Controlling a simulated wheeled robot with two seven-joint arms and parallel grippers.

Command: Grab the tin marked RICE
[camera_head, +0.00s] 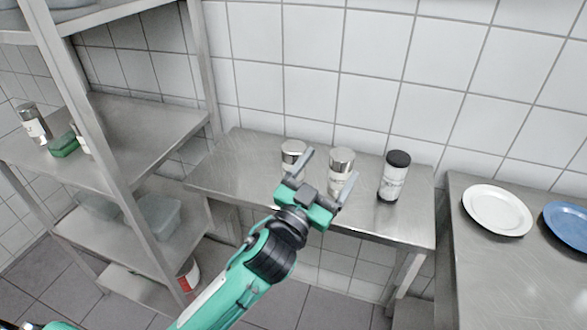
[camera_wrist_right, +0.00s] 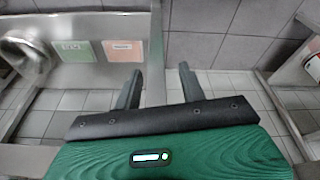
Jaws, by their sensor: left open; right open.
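Three tins stand upright in a row on the steel table (camera_head: 232,172) in the head view. The left tin (camera_head: 293,148) and the middle tin (camera_head: 342,158) have silver lids; the right tin (camera_head: 395,180) has a black lid. Their labels are too small to read, so I cannot tell which says RICE. My left gripper (camera_head: 331,164) is open, its fingers pointing towards the left and middle tins and partly covering both. I see nothing held in it.
A steel shelf rack (camera_head: 110,160) stands left, with a jar (camera_head: 34,124) and a green item (camera_head: 63,146) on it. A counter at right holds a white plate (camera_head: 497,211) and a blue plate (camera_head: 570,221). A tiled wall is close behind the tins.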

